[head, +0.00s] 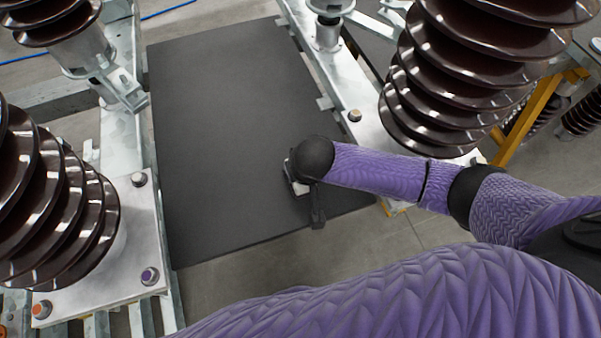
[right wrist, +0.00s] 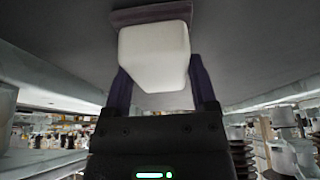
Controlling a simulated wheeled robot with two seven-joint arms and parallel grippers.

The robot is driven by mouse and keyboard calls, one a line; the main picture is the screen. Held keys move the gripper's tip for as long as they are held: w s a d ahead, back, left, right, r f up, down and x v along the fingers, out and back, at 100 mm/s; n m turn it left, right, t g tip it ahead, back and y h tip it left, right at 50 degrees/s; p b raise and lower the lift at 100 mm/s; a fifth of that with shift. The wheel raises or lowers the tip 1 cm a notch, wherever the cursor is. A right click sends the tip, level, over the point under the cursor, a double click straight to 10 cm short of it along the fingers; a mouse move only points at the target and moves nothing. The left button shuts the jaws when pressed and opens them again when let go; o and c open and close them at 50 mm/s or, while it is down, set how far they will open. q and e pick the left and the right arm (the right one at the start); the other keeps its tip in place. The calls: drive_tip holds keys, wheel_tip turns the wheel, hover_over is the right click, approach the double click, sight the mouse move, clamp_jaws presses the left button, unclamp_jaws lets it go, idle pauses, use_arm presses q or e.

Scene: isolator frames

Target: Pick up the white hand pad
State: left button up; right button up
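The white hand pad (right wrist: 155,55) is a rounded white block between the two dark purple fingers of my right gripper (right wrist: 162,85) in the right wrist view. A finger stands close on each side of it; whether they press on it I cannot tell. A purple-grey strip (right wrist: 150,13) lies at the pad's far end against a dark surface. In the head view my right gripper (head: 298,184) is over the lower right part of the dark board, mostly hidden under my wrist. Only a small white patch shows there. My left gripper is not in view.
The dark flat board (head: 215,130) is otherwise bare. Metal frames (head: 345,100) flank it, with brown ribbed insulators at the left (head: 60,200) and upper right (head: 450,75). A yellow brace (head: 525,118) stands at the right. Concrete floor (head: 300,258) shows below the board.

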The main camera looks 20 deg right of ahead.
drive_tip(key=c, duration=0.7)
drive_tip(key=shift+c, duration=0.6)
wheel_tip(320, 180, up, 10)
drive_tip(key=p, duration=0.5)
drive_tip(key=shift+f, duration=0.2)
drive_tip(key=shift+r, duration=0.25)
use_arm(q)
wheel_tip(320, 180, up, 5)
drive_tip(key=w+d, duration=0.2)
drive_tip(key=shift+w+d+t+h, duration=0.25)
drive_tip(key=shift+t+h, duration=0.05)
